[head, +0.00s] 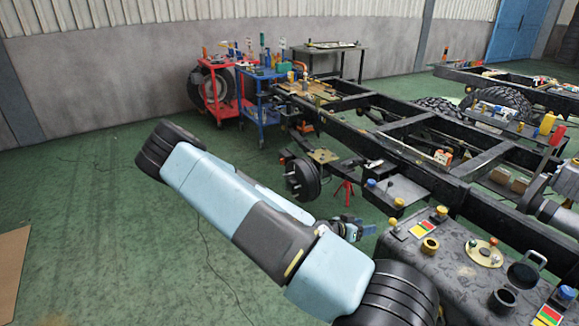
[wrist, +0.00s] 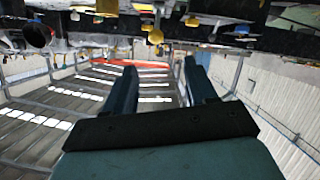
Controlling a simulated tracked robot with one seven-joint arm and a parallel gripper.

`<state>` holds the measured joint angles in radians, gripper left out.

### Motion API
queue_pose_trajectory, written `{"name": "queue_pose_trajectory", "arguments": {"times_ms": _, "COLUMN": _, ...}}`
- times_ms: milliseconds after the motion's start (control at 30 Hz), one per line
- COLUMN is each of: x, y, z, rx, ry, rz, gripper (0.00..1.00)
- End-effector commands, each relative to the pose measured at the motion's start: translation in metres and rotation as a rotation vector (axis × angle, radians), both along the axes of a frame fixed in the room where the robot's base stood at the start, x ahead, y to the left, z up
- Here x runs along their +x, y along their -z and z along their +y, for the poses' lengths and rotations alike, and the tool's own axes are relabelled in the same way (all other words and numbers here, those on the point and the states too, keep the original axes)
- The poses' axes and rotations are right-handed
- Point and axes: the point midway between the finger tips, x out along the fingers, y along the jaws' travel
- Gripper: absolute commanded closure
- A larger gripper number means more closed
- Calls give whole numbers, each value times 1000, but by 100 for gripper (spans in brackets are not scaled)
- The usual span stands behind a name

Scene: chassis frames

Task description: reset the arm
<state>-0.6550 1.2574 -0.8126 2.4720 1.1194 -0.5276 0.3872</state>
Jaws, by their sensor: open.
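My arm crosses the middle of the head view, bent, with light blue and black links. My gripper (head: 352,228) shows small beyond the forearm, near the black chassis frame (head: 455,185). In the wrist view my gripper (wrist: 160,85) has its two dark fingers apart, with nothing between them. The wrist picture appears upside down, with the roof beams below and the chassis parts along the top edge.
A dark tank (head: 460,262) with caps and knobs stands at the lower right, close to the gripper. A red cart (head: 215,88) and a blue cart (head: 262,100) stand at the back. A red jack stand (head: 345,188) is under the frame.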

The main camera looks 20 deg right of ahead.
Motion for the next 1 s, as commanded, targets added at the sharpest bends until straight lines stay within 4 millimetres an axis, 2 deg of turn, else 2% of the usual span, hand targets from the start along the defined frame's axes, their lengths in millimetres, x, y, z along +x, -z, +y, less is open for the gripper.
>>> {"name": "queue_pose_trajectory", "arguments": {"times_ms": 167, "x": 1, "y": 2, "z": 2, "rx": 21, "ry": 3, "rz": 1, "gripper": 44}}
{"name": "queue_pose_trajectory", "arguments": {"times_ms": 367, "x": 5, "y": 13, "z": 23, "rx": 173, "ry": 16, "rz": 21, "gripper": 44}}
{"name": "queue_pose_trajectory", "arguments": {"times_ms": 667, "x": 20, "y": 19, "z": 77, "rx": 480, "ry": -7, "rz": 62, "gripper": 44}}
{"name": "queue_pose_trajectory", "arguments": {"times_ms": 867, "x": 33, "y": 6, "z": 114, "rx": 664, "ry": -59, "rz": 85, "gripper": 44}}
{"name": "queue_pose_trajectory", "arguments": {"times_ms": 1000, "x": 42, "y": -10, "z": 140, "rx": 779, "ry": -110, "rz": 100, "gripper": 44}}
